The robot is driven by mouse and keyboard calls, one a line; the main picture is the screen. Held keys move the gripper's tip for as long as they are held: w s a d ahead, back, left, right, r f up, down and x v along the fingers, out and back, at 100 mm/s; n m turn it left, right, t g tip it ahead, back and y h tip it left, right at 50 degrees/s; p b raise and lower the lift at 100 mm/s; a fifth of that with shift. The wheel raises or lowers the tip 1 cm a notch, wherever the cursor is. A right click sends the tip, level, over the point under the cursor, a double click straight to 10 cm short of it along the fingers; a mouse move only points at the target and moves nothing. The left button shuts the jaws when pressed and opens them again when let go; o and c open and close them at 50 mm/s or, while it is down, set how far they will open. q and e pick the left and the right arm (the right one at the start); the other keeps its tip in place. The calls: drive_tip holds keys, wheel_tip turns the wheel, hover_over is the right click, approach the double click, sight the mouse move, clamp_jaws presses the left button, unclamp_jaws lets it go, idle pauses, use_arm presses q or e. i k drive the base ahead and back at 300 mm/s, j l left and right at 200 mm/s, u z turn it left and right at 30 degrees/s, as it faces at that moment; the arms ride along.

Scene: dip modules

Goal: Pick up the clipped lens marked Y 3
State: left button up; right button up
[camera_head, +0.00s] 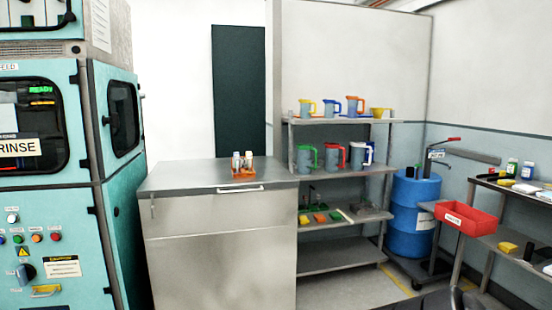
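I cannot make out a clipped lens marked Y 3 anywhere in the head view. An orange holder (244,173) with white-topped bottles stands on the steel cabinet. Neither of my grippers is in view, so what they hold is hidden.
A teal machine (75,190) labelled RINSE fills the left. The steel cabinet (220,250) stands beside the metal rack (342,262) with colored jugs. A blue barrel (412,212), a red bin (466,218) and a side shelf are right. A dark shape (440,301) shows at bottom right.

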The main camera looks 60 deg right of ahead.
sight(236, 154)
drive_tip(key=z, duration=1.45)
drive_tip(key=i+l+z, duration=0.1)
drive_tip(key=i+l, duration=0.2)
drive_tip(key=i+l+z, duration=0.1)
drive_tip(key=i+l, duration=0.2)
drive_tip(key=l, duration=0.2)
drive_tip(key=u, duration=0.45)
drive_tip(key=i+l+u, duration=0.15)
drive_tip(key=l+u, duration=0.25)
drive_tip(key=i+l+u, duration=0.1)
drive_tip(key=l+u, duration=0.3)
drive_tip(key=i+l+u, duration=0.1)
drive_tip(key=l+u, duration=0.25)
drive_tip(key=l, duration=0.45)
drive_tip(key=l+u, duration=0.1)
drive_tip(key=l, duration=0.8)
